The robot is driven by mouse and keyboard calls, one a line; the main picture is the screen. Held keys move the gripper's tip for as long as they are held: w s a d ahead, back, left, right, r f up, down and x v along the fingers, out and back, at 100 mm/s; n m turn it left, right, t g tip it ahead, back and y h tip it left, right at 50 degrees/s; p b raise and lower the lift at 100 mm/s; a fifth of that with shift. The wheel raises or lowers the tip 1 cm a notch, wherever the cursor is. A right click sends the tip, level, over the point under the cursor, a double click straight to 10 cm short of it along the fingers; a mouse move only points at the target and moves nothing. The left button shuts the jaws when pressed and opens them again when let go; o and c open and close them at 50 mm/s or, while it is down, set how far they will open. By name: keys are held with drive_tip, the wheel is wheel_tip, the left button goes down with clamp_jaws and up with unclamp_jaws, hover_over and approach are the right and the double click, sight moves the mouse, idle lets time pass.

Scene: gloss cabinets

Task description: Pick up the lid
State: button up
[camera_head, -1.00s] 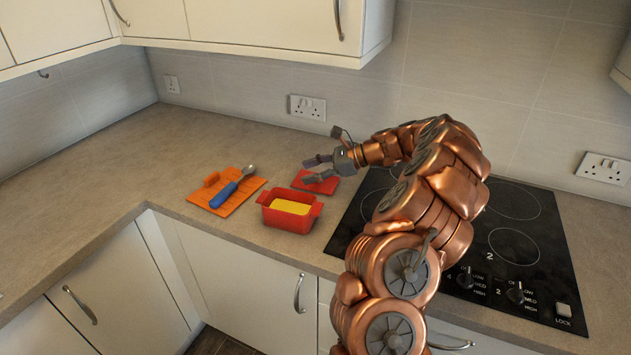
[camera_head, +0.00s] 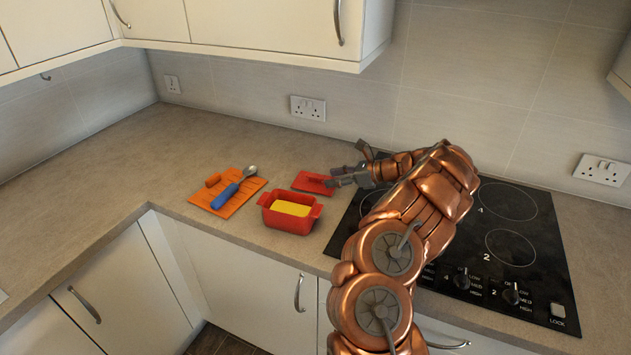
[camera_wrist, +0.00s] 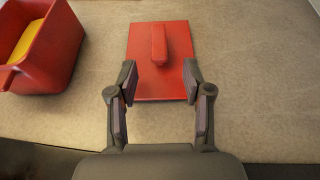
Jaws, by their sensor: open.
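The red lid (camera_head: 314,182) lies flat on the counter behind and to the right of the red dish. In the wrist view the lid (camera_wrist: 146,82) is a flat rectangle with a raised bar handle (camera_wrist: 158,44) in its middle. My gripper (camera_wrist: 160,80) is open and empty. Its fingertips are over the near part of the lid, one on each side, and the handle is ahead of them. In the head view my gripper (camera_head: 329,178) is at the lid's right side. I cannot tell whether the fingers touch the lid.
The red dish (camera_head: 289,224) with yellow contents stands left of my gripper and close to the lid. An orange board (camera_head: 204,196) with a blue-handled scoop (camera_head: 226,194) lies further left. The black hob (camera_head: 505,215) is under and right of my arm. The back-left counter is clear.

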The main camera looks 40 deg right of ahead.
sight(315, 180)
drive_tip(key=x, duration=0.2)
drive_tip(key=shift+w+a+r+p, duration=0.15)
drive_tip(key=shift+w+a+p, duration=0.1)
drive_tip(key=shift+p, duration=0.15)
drive_tip(key=shift+w+a+f, duration=0.2)
drive_tip(key=shift+w+f, duration=0.1)
drive_tip(key=shift+c, duration=0.3)
clamp_jaws()
